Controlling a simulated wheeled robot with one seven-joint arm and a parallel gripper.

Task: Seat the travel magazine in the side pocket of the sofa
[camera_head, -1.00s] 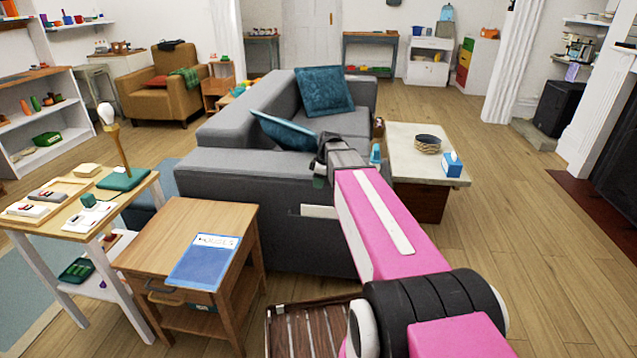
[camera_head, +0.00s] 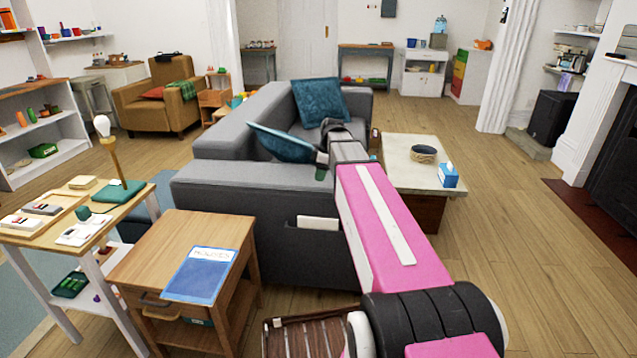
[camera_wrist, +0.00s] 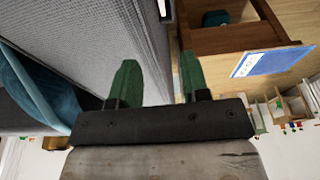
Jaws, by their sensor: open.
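A blue magazine with a pale title band (camera_head: 202,274) lies flat on the wooden side table (camera_head: 150,262); its title is too small to read surely. It also shows in the wrist view (camera_wrist: 272,61). The grey sofa (camera_head: 240,185) has a dark side pocket (camera_head: 300,240) on its near end, with a flat white item (camera_head: 318,223) sticking out of its top. My gripper (camera_head: 322,165) is over the near sofa arm, partly hidden by my arm. In the wrist view its green fingers (camera_wrist: 157,82) are apart and empty, between sofa and side table.
A slatted basket (camera_head: 305,337) stands on the floor by my arm. A narrow table with a lamp (camera_head: 115,175) and small items is at left. A coffee table (camera_head: 405,165) with a bowl and tissue box stands right of the sofa. The floor at right is clear.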

